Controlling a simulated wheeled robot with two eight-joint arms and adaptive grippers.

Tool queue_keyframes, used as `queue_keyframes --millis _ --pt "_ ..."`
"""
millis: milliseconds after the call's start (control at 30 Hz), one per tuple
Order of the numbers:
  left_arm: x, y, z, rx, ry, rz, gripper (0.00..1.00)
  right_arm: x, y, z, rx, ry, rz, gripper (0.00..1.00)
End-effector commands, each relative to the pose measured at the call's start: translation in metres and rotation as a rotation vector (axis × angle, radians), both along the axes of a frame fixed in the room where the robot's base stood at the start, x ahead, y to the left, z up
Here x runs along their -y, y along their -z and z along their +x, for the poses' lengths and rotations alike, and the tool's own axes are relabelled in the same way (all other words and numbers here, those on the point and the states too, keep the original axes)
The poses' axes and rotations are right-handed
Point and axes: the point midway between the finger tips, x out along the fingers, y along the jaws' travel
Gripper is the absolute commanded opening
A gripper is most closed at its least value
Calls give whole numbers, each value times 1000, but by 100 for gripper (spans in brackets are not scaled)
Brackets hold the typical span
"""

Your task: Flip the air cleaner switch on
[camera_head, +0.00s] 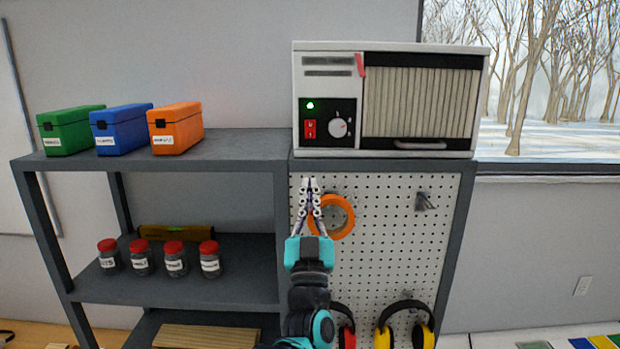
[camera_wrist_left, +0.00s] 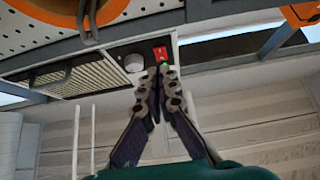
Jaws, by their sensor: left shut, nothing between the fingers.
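The air cleaner (camera_head: 328,85) is a white box with a pleated filter, standing on top of the shelf unit. Its black control panel has a red rocker switch (camera_head: 309,129), a round white dial (camera_head: 338,127) and a glowing green light (camera_head: 309,105) above the switch. My left gripper (camera_head: 309,182) is shut and empty, pointing up below the panel in the head view. In the left wrist view, the picture is turned over; the fingertips (camera_wrist_left: 158,72) appear close to the red switch (camera_wrist_left: 160,53) and overlap the panel. Contact cannot be told. My right gripper is out of view.
Below the cleaner is a white pegboard (camera_head: 385,235) with an orange tape roll (camera_head: 347,216), a hook and yellow earmuffs (camera_head: 383,335). Green, blue and orange boxes (camera_head: 175,127) stand on the shelf at left, with red-lidded jars (camera_head: 209,262) below.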

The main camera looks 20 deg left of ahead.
Motion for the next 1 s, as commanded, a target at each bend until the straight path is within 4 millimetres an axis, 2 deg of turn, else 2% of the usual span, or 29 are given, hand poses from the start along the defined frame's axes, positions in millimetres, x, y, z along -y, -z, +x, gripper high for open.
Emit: queue_keyframes --millis 33,167,567,667,767,867,900,967,1000 --pt "2 7 -4 0 2 -1 0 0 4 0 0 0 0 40" --pt "3 14 -11 0 1 1 0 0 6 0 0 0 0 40" --pt "4 17 -12 -2 2 1 0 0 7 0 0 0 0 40" --pt "7 33 -11 -31 25 5 0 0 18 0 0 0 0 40" --pt "15 75 -8 -114 86 20 0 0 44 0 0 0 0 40" --pt "26 142 -7 -255 171 35 0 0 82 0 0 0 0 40" --pt "31 174 -9 -323 207 37 0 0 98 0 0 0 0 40" --pt "36 222 -12 -428 252 39 0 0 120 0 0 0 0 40" --pt "39 254 -16 -499 278 37 0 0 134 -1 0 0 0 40"
